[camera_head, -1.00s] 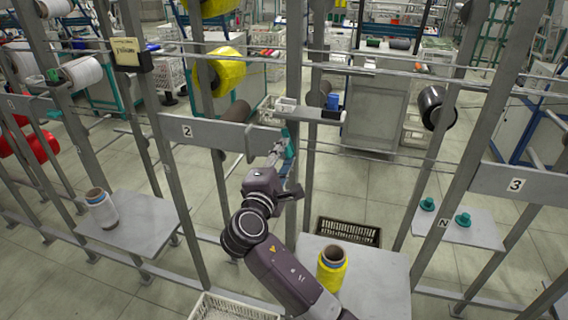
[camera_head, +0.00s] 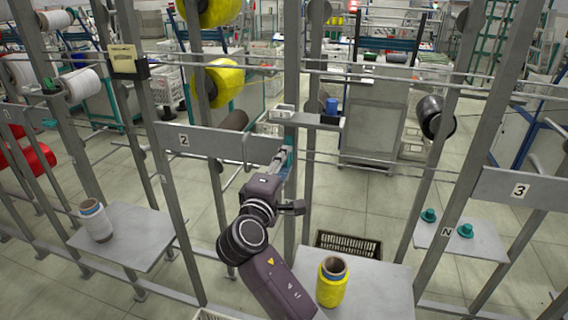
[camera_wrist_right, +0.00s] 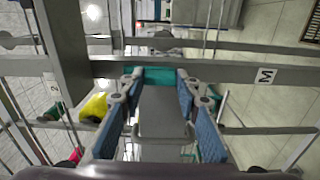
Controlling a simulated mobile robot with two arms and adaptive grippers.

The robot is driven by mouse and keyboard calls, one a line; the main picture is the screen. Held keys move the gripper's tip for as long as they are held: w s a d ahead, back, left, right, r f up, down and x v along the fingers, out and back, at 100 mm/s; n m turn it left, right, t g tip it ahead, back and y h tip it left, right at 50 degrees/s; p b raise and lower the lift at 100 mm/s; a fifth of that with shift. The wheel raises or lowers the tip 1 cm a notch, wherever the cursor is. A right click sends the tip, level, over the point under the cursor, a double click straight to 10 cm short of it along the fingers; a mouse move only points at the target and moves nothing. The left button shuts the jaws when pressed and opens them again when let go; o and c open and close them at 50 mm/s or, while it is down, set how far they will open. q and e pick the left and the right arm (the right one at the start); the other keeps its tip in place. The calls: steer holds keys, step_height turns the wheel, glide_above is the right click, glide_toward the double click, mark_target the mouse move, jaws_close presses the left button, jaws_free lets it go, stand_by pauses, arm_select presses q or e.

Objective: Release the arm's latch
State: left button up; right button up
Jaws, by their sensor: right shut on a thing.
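My right gripper (camera_head: 284,158) is at the grey upright post to the right of the beam marked 2, below the small shelf. It is shut on a teal part (camera_head: 290,160), which I take to be the latch. In the right wrist view, the blue-padded fingers (camera_wrist_right: 155,82) close on the teal part (camera_wrist_right: 153,74), which lies across in front of a grey crossbar. A grey flat piece (camera_wrist_right: 163,112) shows between the fingers; I cannot tell whether it belongs to the arm. The fingers partly hide the latch. My left gripper is not in view.
A yellow bobbin (camera_head: 332,284) stands on the lower grey table (camera_head: 375,285). Posts and rods surround my arm.

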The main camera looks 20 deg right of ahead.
steer(key=shift+f, duration=0.15)
steer(key=o, duration=1.2)
steer(key=shift+c, duration=0.2)
steer(key=v, duration=0.7)
steer(key=shift+s+a, duration=0.2)
steer(key=shift+s, duration=0.05)
